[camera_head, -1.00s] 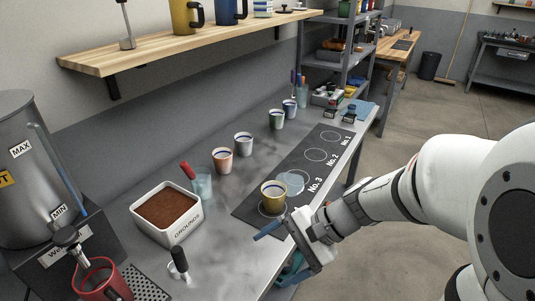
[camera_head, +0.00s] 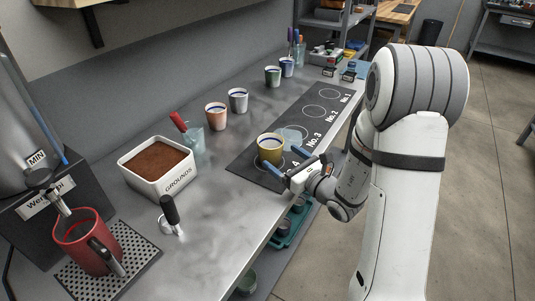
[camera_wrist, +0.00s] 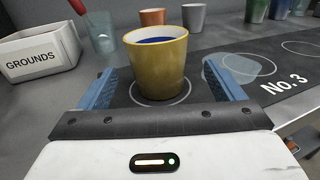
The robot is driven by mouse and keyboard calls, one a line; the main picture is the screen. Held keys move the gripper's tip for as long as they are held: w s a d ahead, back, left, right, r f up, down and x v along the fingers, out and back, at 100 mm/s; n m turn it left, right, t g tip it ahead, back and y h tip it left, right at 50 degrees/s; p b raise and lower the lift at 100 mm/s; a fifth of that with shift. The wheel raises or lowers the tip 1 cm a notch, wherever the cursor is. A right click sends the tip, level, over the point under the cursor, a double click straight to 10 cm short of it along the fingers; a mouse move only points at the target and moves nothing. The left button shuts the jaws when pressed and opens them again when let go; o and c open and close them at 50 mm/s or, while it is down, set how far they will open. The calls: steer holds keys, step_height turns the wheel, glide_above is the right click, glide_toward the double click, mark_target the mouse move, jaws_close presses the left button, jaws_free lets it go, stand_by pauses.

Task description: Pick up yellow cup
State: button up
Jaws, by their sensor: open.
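The yellow cup (camera_head: 270,149) stands upright on a ringed spot of the dark numbered mat (camera_head: 240,169), near the counter's front edge. My gripper (camera_head: 292,168) is open and low over the mat at the cup's front side. In the wrist view the yellow cup (camera_wrist: 157,65) stands straight ahead, between the lines of the two blue fingers of my gripper (camera_wrist: 155,88). Its inside looks blue and its rim pale. I cannot tell whether either finger touches it.
A clear disc (camera_head: 291,138) lies on the mat beside the cup. The white GROUNDS box (camera_head: 158,170), a glass with a red-handled tool (camera_head: 193,140), and orange (camera_head: 216,116) and grey (camera_head: 238,100) cups stand behind and left. A black-handled tamper (camera_head: 171,215) stands in front of the box.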

mark_target(264, 144)
steer(key=x, duration=0.8)
steer(key=shift+r, duration=0.1)
steer(key=c, duration=1.2)
